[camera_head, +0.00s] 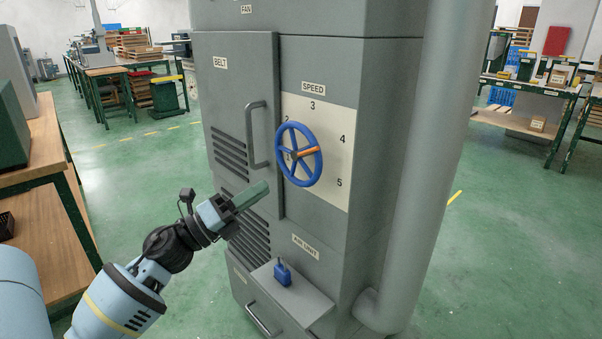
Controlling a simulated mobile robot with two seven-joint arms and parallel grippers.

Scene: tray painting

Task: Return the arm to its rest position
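My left arm comes in from the lower left. Its gripper (258,190) is in front of the grey cabinet's left door, below the door handle (257,136) and left of the blue handwheel (279,150). The fingers show as one grey-green block seen from the side, so I cannot tell whether they are apart. The gripper looks clear of the wheel; its distance to the door is hard to judge. The wheel has an orange spoke and sits on a cream dial plate (330,115) marked SPEED, with numbers around it. My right gripper is not in view.
A blue padlock-like object (282,275) stands on a small grey ledge (308,303) below the AIR UNIT label. A thick grey pipe (430,170) runs down the cabinet's right. A wooden workbench (50,225) is at left. Green floor (120,175) lies open between bench and cabinet.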

